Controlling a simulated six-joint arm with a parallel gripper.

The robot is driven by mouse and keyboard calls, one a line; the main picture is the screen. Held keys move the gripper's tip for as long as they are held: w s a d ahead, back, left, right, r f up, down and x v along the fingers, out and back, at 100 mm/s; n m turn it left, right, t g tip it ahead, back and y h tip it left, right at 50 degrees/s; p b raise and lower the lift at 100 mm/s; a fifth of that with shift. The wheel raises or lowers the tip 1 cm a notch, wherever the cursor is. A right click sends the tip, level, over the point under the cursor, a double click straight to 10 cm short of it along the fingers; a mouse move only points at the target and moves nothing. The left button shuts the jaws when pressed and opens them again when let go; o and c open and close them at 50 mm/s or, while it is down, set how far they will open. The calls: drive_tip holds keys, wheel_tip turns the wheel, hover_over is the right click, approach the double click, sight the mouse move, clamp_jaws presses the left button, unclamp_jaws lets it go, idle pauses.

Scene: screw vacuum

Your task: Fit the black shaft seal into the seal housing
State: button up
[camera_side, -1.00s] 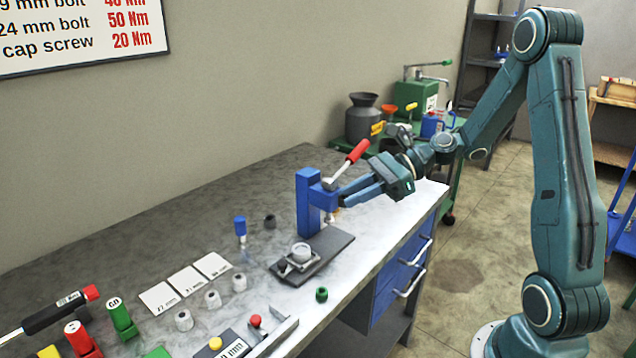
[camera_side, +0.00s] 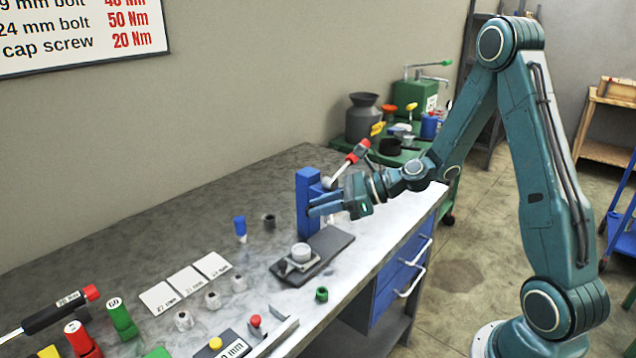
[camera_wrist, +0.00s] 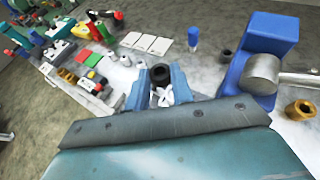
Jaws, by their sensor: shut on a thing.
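My gripper (camera_wrist: 160,80) is shut on a small black ring, the black shaft seal (camera_wrist: 161,71), seen between its blue fingertips in the wrist view. In the side view my gripper (camera_side: 313,206) is beside the blue press, above the dark base plate; the seal cannot be made out there. A pale round piece, seemingly the seal housing (camera_side: 301,252), sits on the dark base plate (camera_side: 333,240), below and a little left of my fingertips. White parts (camera_wrist: 162,98) show below the seal between the fingers, but I cannot tell whether they are the housing.
The blue press (camera_side: 307,185) with a red-tipped lever stands close behind my gripper. A brass bushing (camera_wrist: 300,109) is right of the press in the wrist view. A blue-topped tool (camera_side: 240,226), a dark cylinder (camera_side: 269,221) and a green ring (camera_side: 321,294) stand around the base plate.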

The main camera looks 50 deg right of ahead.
drive_tip(key=shift+w+a+f+m+t+h, duration=0.2)
drive_tip(key=shift+w+f+m+t+h, duration=0.05)
drive_tip(key=shift+w+f+m+h, duration=0.25)
drive_tip(key=shift+w+a+f+m+t+h, duration=0.2)
drive_tip(key=shift+w+f+m+h, duration=0.15)
drive_tip(key=shift+f, duration=0.3)
drive_tip(key=shift+w+a+f+m+t+h, duration=0.25)
drive_tip(key=shift+w+f+m+h, duration=0.1)
drive_tip(key=shift+w+f, duration=0.2)
drive_tip(key=shift+s+f, duration=0.1)
drive_tip(key=shift+f, duration=0.05)
drive_tip(key=shift+f, duration=2.75)
drive_tip(key=shift+f, duration=0.75)
drive_tip(key=shift+r, duration=0.45)
idle(2.2)
